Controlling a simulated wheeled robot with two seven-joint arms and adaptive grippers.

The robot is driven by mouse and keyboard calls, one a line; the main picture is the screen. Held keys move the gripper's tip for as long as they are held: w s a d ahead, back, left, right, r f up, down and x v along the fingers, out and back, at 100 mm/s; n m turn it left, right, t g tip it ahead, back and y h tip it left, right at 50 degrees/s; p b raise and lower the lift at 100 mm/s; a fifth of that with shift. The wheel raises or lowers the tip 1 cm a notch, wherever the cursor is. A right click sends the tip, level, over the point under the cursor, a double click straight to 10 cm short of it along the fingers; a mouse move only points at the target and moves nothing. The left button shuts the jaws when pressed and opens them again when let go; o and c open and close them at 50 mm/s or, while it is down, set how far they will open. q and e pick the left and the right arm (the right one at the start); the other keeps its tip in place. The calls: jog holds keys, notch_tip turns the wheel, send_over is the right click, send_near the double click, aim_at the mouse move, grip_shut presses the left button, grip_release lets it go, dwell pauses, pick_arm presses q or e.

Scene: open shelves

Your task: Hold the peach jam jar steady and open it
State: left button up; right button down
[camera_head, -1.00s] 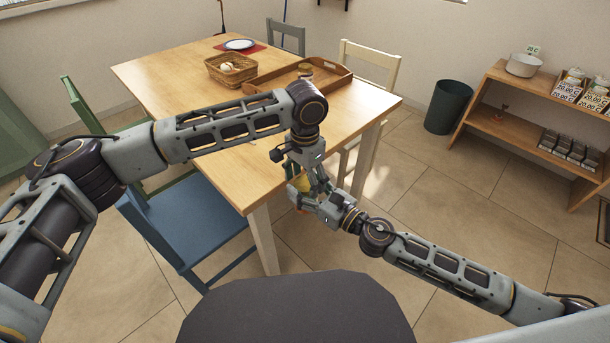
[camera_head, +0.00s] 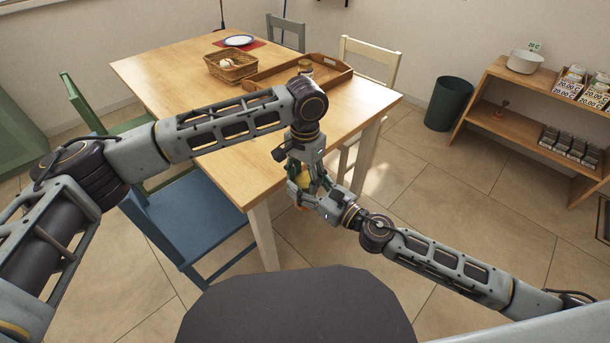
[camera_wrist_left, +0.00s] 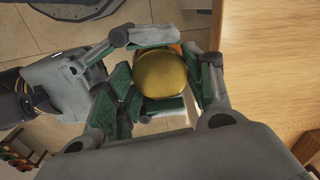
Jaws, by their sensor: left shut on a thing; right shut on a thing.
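The peach jam jar (camera_head: 303,178) is in the air in front of the table's near corner, mostly hidden by my grippers. Its round gold lid (camera_wrist_left: 162,75) faces the left wrist camera, with a little orange beside it. My left gripper (camera_head: 301,168) reaches down from above, shut on the lid, with green-padded fingers on either side (camera_wrist_left: 165,80). My right gripper (camera_head: 312,190) comes in from the right, shut on the jar's body below the lid; its fingers show above and below the lid in the wrist view. I cannot tell whether the lid is loose.
A blue chair (camera_head: 190,220) stands close at the left. Open shelves (camera_head: 510,125) and a dark bin (camera_head: 449,103) are at the right.

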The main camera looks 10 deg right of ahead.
pick_arm(q)
jog(key=shift+n, duration=0.7)
jog(key=shift+w, duration=0.1)
jog(key=o, duration=1.1)
jog(key=shift+r, duration=0.1)
jog(key=shift+r, duration=2.2)
jog(key=shift+r, duration=0.1)
jog(key=shift+r+m, duration=1.6)
jog(key=shift+r, duration=0.05)
